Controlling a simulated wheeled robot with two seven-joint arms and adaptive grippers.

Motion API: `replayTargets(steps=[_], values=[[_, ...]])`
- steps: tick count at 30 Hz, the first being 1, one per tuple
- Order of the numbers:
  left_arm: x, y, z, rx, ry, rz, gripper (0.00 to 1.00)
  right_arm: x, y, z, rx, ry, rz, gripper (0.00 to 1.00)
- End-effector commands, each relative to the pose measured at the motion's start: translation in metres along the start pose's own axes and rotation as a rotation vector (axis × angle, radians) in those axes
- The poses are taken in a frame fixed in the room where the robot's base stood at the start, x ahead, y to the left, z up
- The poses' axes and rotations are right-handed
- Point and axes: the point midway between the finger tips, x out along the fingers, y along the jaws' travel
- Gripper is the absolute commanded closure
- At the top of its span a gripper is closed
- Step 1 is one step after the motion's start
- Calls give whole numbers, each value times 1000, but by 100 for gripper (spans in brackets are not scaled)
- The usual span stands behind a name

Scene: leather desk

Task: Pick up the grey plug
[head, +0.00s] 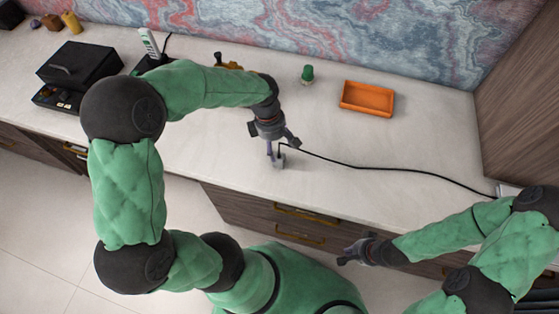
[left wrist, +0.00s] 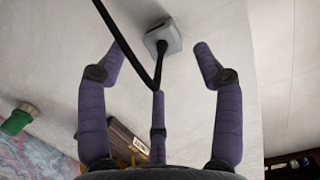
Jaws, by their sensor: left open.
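The grey plug (head: 278,162) stands on the pale desktop near its front edge, with a black cable running from it to the right. In the left wrist view the plug (left wrist: 170,37) sits ahead of and between the spread purple fingers, with the cable crossing in front. My left gripper (head: 273,151) is open right above the plug, pointing down; it also shows in the left wrist view (left wrist: 158,50). I see no finger closed on the plug. My right gripper (head: 346,256) hangs in front of the desk, away from the plug; its finger opening is too small to tell.
An orange tray (head: 366,98) and a green object (head: 307,74) stand toward the back. A black box (head: 80,64) and a white device (head: 149,44) are at the left. The cable (head: 390,169) crosses the right side; the desktop around it is otherwise clear.

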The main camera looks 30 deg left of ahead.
Motion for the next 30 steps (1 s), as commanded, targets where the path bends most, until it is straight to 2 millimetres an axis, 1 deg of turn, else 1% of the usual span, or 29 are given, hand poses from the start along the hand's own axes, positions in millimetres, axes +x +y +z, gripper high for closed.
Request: replayTargets(steps=[1,8,11,15,18,20,26,27,29,30], values=[[10,0,-1,0,0,-2,33,4,2,0,0,0,0,100],[23,-1,-1,1,0,0,33,10,3,0,0,0,0,100],[35,-2,-1,2,0,-1,33,16,6,-1,0,0,0,100],[55,-3,-2,2,0,-1,33,27,10,-1,0,0,0,100],[66,-3,-2,2,0,-1,33,31,11,-1,0,0,0,100],[68,-3,-1,1,0,0,33,32,11,-1,0,0,0,100],[67,-3,-1,1,0,1,33,30,11,-1,0,0,0,100],[67,-3,-1,1,0,1,45,30,11,-1,0,0,0,100],[67,-3,-1,1,0,1,62,30,11,-1,0,0,0,100],[67,-3,-1,1,0,1,73,30,11,-1,0,0,0,100]])
